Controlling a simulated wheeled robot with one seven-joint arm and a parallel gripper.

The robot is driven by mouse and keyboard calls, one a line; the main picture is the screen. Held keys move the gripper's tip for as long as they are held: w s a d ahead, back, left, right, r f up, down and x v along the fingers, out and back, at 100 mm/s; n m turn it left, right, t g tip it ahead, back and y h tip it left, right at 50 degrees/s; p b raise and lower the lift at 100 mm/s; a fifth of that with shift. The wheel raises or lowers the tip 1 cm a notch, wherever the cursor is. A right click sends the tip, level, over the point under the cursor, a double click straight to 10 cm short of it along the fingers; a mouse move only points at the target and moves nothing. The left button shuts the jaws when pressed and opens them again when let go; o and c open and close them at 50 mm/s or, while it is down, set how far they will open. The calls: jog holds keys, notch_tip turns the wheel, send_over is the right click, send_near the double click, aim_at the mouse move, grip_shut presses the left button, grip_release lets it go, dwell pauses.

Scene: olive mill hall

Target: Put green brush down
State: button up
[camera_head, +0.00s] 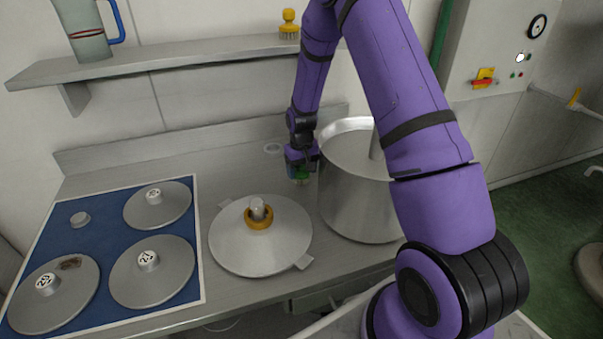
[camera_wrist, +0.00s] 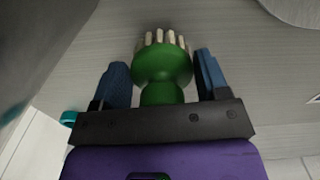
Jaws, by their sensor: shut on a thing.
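The green brush (camera_wrist: 162,65) is between the blue fingers of my gripper (camera_wrist: 163,78) in the wrist view, with its pale bristles pointing away from my wrist. In the head view only a bit of the green brush (camera_head: 300,176) shows under my gripper (camera_head: 300,168). I cannot tell whether the bristles touch the counter.
A steel pot (camera_head: 345,195) stands close at the right. A lid with a yellow ring (camera_head: 259,218) lies in front. Several numbered discs lie on a blue mat (camera_head: 108,210) at the left. A shelf (camera_head: 180,60) above holds a jug (camera_head: 85,30) and a yellow brush (camera_head: 289,22).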

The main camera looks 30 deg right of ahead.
jog(key=shift+f, duration=0.7)
jog(key=o, duration=0.8)
jog(key=shift+f, duration=0.15)
jog(key=shift+o, duration=0.2)
